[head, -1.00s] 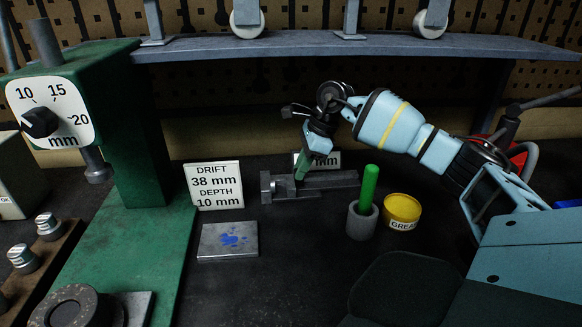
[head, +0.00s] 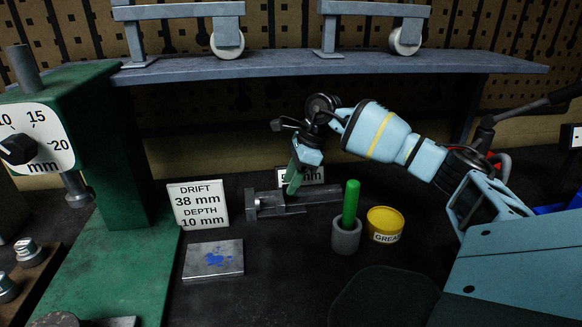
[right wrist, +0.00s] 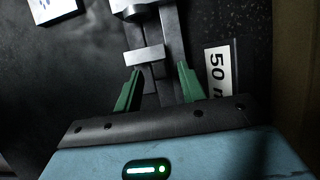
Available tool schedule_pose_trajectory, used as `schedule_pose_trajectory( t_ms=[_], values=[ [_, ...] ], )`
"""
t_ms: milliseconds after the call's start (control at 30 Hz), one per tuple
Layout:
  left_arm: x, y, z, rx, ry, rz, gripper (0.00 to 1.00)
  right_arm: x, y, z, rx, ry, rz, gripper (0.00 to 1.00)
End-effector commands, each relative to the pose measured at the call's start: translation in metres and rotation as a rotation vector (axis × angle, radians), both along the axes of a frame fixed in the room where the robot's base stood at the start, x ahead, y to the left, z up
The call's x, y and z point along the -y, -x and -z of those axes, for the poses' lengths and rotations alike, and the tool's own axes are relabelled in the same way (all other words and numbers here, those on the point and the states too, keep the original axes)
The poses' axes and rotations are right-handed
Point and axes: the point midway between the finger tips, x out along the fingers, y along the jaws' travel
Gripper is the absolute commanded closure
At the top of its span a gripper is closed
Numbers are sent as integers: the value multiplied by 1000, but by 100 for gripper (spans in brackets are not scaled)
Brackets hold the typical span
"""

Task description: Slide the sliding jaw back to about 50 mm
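The dark metal slide fixture (head: 325,196) lies on the bench, its upright end block (head: 252,204) at the left. In the right wrist view, a light grey crosspiece (right wrist: 144,57), seemingly the sliding jaw, sits across two parallel bars (right wrist: 170,50). My right gripper (head: 291,188) points down over the fixture. Its green fingers (right wrist: 160,76) are open in the right wrist view, tips close to the crosspiece; no grip on it shows. A "50" label (right wrist: 217,72) lies beside the bars; its sign (head: 310,174) stands behind the fixture, partly hidden by the gripper. My left gripper is out of view.
A green press (head: 100,150) stands left. A drift/depth sign (head: 198,205) and a blue-stained metal plate (head: 213,260) are left of the fixture. A green rod (head: 351,203) in a grey holder (head: 346,236) and a yellow grease tin (head: 385,224) stand right. A shelf (head: 330,65) runs behind.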

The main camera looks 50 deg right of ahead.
Motion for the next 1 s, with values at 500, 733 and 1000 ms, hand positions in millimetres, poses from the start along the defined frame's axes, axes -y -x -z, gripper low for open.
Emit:
schedule_pose_trajectory(
  t_ms=[500,733,1000],
  values=[
    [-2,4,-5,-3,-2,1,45,67,56,-30,-6,4,6,60],
    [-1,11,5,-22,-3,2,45,93,78,-31,-4,1,3,60],
    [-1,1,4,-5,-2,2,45,103,86,-34,2,1,0,60]
  ],
)
